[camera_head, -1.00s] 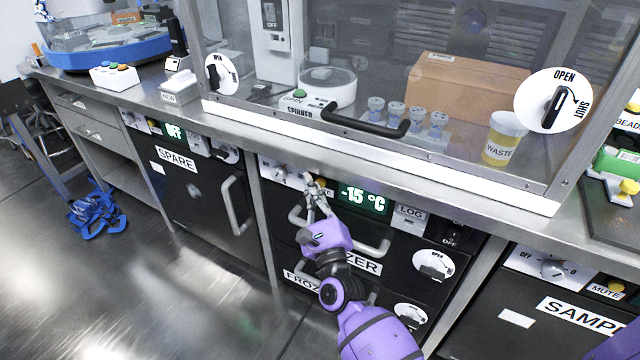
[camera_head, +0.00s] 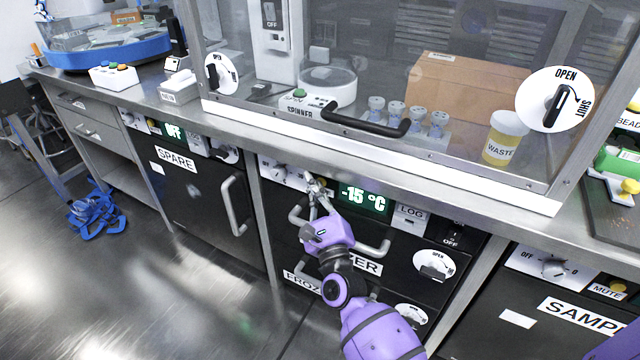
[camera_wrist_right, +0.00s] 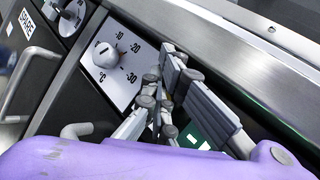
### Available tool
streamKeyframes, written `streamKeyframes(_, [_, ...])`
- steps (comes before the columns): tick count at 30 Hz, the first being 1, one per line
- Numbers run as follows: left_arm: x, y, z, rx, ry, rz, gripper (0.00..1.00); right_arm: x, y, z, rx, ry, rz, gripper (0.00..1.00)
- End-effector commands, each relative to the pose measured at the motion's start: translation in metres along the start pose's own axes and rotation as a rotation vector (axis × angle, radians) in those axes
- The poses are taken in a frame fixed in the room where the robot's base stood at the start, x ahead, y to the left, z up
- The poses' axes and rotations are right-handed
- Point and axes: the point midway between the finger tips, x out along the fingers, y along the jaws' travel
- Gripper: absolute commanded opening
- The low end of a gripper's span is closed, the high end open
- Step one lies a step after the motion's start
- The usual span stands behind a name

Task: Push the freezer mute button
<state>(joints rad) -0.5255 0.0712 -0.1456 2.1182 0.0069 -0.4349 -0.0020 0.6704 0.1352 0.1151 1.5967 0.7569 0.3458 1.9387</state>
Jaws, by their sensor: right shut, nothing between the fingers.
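The freezer (camera_head: 290,245) is a black unit under the counter with a green display (camera_head: 363,198) reading -15 °C. My right gripper (camera_head: 312,180) is shut and empty, with its fingertips at the freezer's control panel between the temperature dial (camera_head: 278,172) and the display. It hides the spot where the freezer's mute button would be. In the right wrist view, the closed fingers (camera_wrist_right: 160,80) point at the panel just right of the white dial (camera_wrist_right: 105,55); I cannot tell whether they touch it. My left gripper is not in view.
The freezer's drawer handles (camera_head: 372,250) stick out below the gripper. The steel counter edge (camera_head: 400,172) overhangs just above it. The sample unit's own mute button (camera_head: 617,286) is at the far right. The spare unit (camera_head: 200,185) stands on the left.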

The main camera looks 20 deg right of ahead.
Motion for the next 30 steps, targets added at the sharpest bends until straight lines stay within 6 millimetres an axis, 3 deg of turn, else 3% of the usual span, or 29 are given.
streamKeyframes(30, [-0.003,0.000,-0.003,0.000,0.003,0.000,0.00,-0.014,0.009,0.010,0.000,0.000,-0.001,0.00])
